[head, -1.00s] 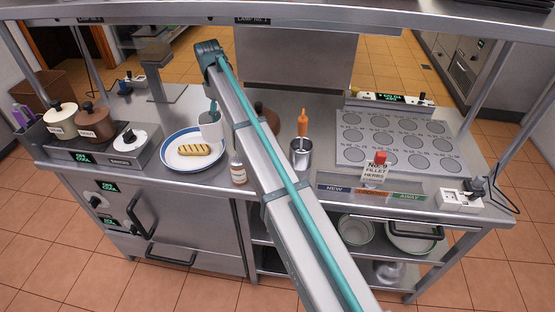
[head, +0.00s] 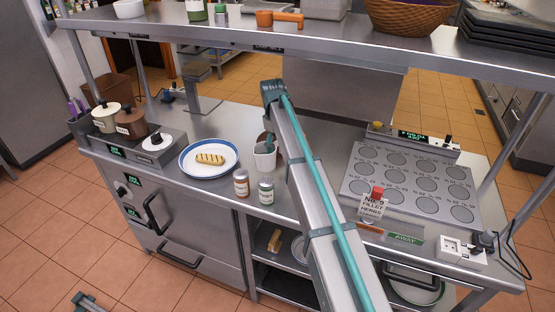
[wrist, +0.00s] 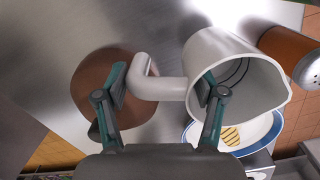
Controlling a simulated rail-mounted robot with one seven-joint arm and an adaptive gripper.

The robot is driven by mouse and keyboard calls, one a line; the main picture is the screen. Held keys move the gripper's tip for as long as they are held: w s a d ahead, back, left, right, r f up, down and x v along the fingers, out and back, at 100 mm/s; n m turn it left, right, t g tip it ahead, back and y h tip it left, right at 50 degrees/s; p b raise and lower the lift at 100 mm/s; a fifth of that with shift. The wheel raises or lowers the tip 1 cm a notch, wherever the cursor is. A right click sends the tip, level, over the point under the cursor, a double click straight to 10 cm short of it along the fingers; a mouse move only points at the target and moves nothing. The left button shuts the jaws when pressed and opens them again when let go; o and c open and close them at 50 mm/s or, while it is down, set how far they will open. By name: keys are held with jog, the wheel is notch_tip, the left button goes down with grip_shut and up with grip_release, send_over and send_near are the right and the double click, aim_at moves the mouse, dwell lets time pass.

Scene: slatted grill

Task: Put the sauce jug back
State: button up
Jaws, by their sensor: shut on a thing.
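The sauce jug (head: 264,160) is pale grey-white and shows right of the plate in the head view. In the wrist view the jug (wrist: 205,50) has its open mouth toward lower right and its bent handle (wrist: 150,82) toward the left. My gripper (head: 268,140) is shut on the jug, with teal fingers (wrist: 163,92) on either side of the handle in the wrist view; the right finger overlaps the jug's rim. I cannot tell whether its base touches the counter. A blue-rimmed white plate (head: 184,166) holds a striped fillet (head: 210,158).
Two jars (head: 241,182) (head: 266,190) stand near the counter's front edge. Lidded pots (head: 131,122) are at the left. The slatted plate with round spots (head: 385,180) and a sign (head: 372,206) are at the right. An overhead shelf (head: 220,35) spans the top. My arm hides the middle counter.

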jog(key=shift+f+p, duration=0.55)
jog(key=shift+f, duration=1.75)
jog(key=shift+f, duration=0.2)
jog(key=o, duration=1.6)
jog(key=shift+c, duration=0.2)
jog(key=shift+r, duration=0.1)
jog(key=r+b, duration=0.1)
jog(key=r, duration=0.3)
jog(key=r+b, duration=0.1)
jog(key=r, duration=0.3)
jog(key=a+r+b, duration=0.1)
jog(key=r, duration=0.3)
jog(key=shift+w+r, duration=0.1)
